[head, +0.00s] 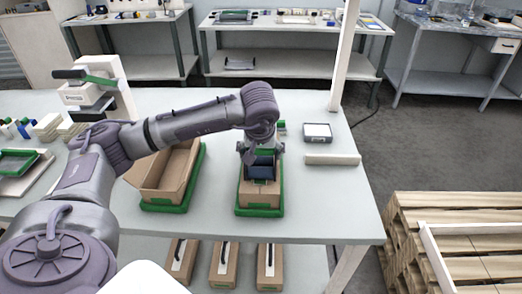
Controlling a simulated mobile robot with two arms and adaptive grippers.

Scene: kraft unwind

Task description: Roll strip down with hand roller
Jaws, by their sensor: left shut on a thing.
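My left gripper (259,149) points down over a small cardboard box (259,193) in the head view. It is shut on a dark blue thing (261,165), which looks like the hand roller but is partly hidden by the fingers. The roller is at the top of the box; whether it touches the box is hard to tell. The box sits in a green tray (259,212) near the table's front edge. A small greenish patch shows on the box's front top edge; I cannot make out the strip clearly. My right gripper is not in view.
A larger open carton (168,176) in a green tray stands left of the box. A white-topped block (318,132) and a pale bar (332,160) lie to the right. Several cartons (223,265) stand on the lower shelf. The table's right front (330,205) is clear.

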